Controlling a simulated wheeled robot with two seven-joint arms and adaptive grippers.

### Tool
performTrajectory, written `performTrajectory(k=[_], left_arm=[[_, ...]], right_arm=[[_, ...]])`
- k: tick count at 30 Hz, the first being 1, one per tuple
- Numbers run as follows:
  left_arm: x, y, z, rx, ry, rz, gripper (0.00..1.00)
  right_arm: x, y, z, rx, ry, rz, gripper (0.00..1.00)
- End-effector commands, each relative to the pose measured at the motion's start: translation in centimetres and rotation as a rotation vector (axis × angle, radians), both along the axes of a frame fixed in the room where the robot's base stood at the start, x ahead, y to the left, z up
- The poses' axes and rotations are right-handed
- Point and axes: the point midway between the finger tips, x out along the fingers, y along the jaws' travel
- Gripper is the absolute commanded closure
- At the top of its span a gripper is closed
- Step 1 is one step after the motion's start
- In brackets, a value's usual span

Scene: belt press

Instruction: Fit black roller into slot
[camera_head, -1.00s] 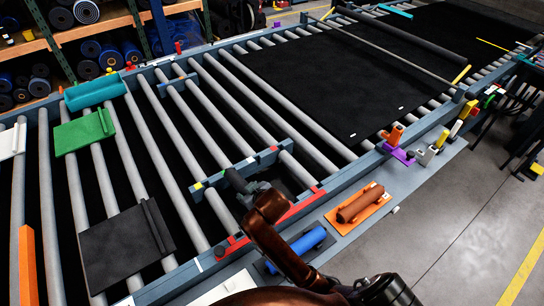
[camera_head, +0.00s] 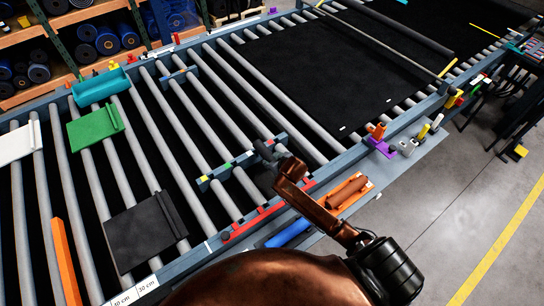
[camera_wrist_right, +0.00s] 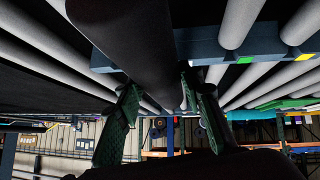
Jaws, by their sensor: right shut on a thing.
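The black roller (camera_wrist_right: 125,45) is a dark cylinder that fills the upper middle of the right wrist view. My right gripper (camera_wrist_right: 158,95) is shut on it, with one green-padded finger on each side. In the head view the roller's dark end (camera_head: 263,149) shows near the right part of a blue-grey bar (camera_head: 226,172) with yellow and green marks; the gripper (camera_head: 276,163) hides much of the rest. A red-marked rail (camera_head: 262,217) lies on the near side. The roller appears above the bar; I cannot tell whether they touch. My left gripper is not in view.
Grey rollers (camera_head: 163,150) run across the frame. A black pad (camera_head: 140,232), green block (camera_head: 93,127) and teal block (camera_head: 100,87) lie at left. An orange tray with a brown roller (camera_head: 347,192) and a blue roller (camera_head: 288,232) sit at the near edge.

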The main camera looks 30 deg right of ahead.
Motion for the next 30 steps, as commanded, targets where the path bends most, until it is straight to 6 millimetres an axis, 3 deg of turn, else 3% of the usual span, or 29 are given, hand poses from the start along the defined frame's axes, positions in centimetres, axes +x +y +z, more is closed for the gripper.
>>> performTrajectory(k=[11, 17, 30], left_arm=[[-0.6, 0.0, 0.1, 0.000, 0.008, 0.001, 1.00], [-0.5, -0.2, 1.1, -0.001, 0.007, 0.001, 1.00], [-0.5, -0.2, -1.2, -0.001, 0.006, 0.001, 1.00]], right_arm=[[0.2, -0.1, 0.3, -0.001, -0.007, 0.000, 1.00], [0.1, -0.1, 0.6, 0.000, -0.004, 0.000, 1.00], [0.1, 0.0, -3.5, 0.000, -0.006, 0.000, 1.00]])
